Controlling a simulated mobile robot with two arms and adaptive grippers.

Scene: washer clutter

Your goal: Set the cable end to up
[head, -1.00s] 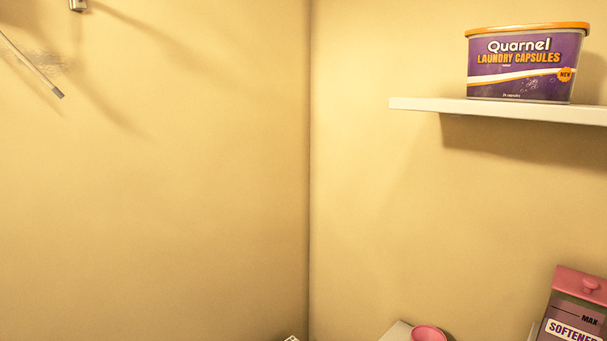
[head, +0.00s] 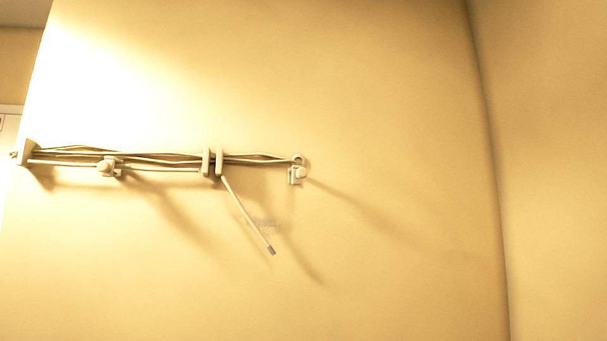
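The cable end (head: 250,218) is a thin pale rod with a grey tip, hanging from a bundle of cables (head: 150,156) on the wall. It slants down and to the right from beside the pair of clips near the bundle's middle, so it points down. A faint mark shows on the wall just behind it. Neither gripper is in the head view, so their states do not show.
The cables run level along the yellow wall (head: 400,110) between a left bracket (head: 27,153) and a right wall mount (head: 298,173). A room corner stands at the right. Part of a white door or panel (head: 9,128) shows at the left edge.

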